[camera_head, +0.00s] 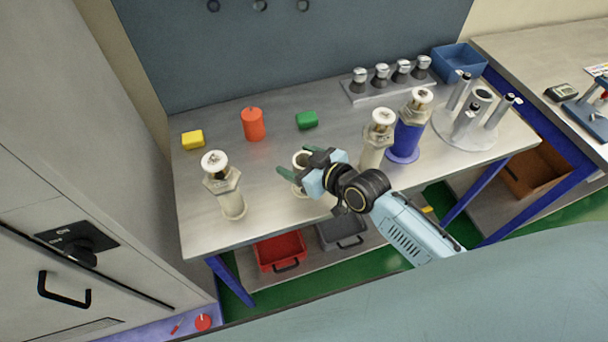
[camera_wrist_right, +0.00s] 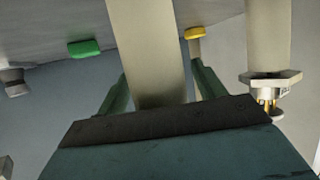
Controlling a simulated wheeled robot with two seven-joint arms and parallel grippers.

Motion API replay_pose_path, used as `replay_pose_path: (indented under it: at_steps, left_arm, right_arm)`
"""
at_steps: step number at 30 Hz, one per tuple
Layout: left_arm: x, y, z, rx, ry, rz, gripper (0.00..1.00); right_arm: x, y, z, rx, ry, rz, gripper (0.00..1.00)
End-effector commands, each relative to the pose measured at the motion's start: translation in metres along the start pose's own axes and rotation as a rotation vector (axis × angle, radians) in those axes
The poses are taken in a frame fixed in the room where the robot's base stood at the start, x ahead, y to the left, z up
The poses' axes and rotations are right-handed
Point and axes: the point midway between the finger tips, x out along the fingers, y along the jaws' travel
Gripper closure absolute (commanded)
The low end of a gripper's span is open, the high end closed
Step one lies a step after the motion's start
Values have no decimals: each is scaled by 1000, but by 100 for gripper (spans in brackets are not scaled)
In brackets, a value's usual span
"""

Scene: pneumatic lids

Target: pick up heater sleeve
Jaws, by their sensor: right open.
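The heater sleeve appears to be the pale beige, open-topped tube (camera_head: 297,160) standing upright near the middle of the metal table. In the right wrist view a beige tube (camera_wrist_right: 147,50) runs between the two green fingers. My right gripper (camera_head: 298,164) is open, with its fingers on either side of the tube. It also shows in the right wrist view (camera_wrist_right: 161,85). I see gaps beside the tube and cannot make out contact. My gripper covers part of the tube in the head view. My left gripper is not in view.
A beige capped assembly (camera_head: 229,190) stands left on the table (camera_head: 200,235). Another beige one (camera_head: 375,145) and a blue one (camera_head: 407,138) stand right. An orange cylinder (camera_head: 253,125), yellow block (camera_head: 193,140) and green block (camera_head: 306,120) are behind. A posted round stand (camera_head: 484,140) is far right.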

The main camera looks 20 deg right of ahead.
Motion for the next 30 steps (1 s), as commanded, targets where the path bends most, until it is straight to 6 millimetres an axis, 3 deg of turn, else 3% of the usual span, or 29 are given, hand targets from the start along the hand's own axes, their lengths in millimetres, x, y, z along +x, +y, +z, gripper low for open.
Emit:
replay_pose_path:
  at_steps: [8, 18, 20, 26, 30]
  left_arm:
    - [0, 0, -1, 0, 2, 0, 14]
    - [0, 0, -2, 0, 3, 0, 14]
    - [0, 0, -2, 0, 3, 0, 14]
    - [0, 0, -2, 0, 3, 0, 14]
    - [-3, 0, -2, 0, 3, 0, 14]
  right_arm:
    - [2, 0, 0, 0, 0, 0, 34]
    - [2, 0, 0, 0, 0, 0, 78]
    - [2, 0, 0, 0, 1, 1, 83]
    - [1, 0, -2, 0, 1, 1, 83]
    - [-5, 0, -18, 1, 4, 0, 83]
